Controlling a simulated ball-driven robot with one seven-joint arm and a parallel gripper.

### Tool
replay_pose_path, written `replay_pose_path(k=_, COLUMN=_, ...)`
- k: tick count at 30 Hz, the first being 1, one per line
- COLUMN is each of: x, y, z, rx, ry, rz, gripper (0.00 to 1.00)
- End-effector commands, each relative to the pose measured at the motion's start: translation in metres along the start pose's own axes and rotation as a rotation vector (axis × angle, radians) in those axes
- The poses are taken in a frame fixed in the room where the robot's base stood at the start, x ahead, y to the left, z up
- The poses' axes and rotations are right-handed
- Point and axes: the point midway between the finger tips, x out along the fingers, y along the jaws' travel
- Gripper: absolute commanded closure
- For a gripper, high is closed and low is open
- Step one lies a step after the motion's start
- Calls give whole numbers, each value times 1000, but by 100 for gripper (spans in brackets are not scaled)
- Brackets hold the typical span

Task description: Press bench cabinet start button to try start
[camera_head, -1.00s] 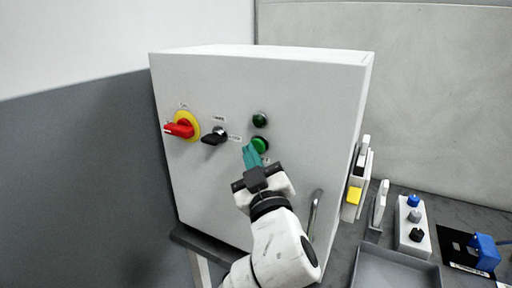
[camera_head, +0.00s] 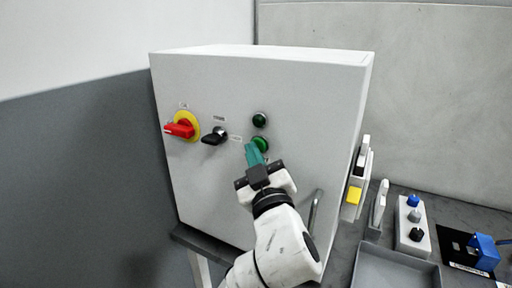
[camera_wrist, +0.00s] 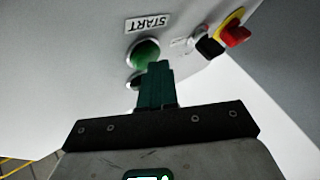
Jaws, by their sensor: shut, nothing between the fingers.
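The bench cabinet (camera_head: 290,85) is a white box with controls on its front. The start button (camera_head: 260,144) is green and sits below a darker green round indicator (camera_head: 260,119). In the wrist view, the green button (camera_wrist: 146,52) is beside an upside-down START label (camera_wrist: 147,23). My gripper (camera_head: 253,148) is shut and empty, its teal fingertips just at the left and lower edge of the button in the head view. In the wrist view, the fingertips (camera_wrist: 158,66) overlap the button's lower right edge. I cannot tell whether they touch it.
A red rotary switch on a yellow plate (camera_head: 182,128) and a black selector knob (camera_head: 214,137) are left of the button. A handle (camera_head: 314,212) is at lower right. A button box (camera_head: 412,228), grey tray (camera_head: 397,268) and blue part (camera_head: 485,250) lie right.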

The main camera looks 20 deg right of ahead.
Motion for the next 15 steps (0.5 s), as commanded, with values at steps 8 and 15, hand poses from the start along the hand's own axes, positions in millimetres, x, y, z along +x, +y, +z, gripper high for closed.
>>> replay_pose_path(k=8, x=-2, y=-2, z=0, rx=0, ry=-1, rz=1, gripper=100)
replay_pose_path(k=15, x=-10, y=-8, z=-6, rx=0, ry=-1, rz=0, gripper=100)
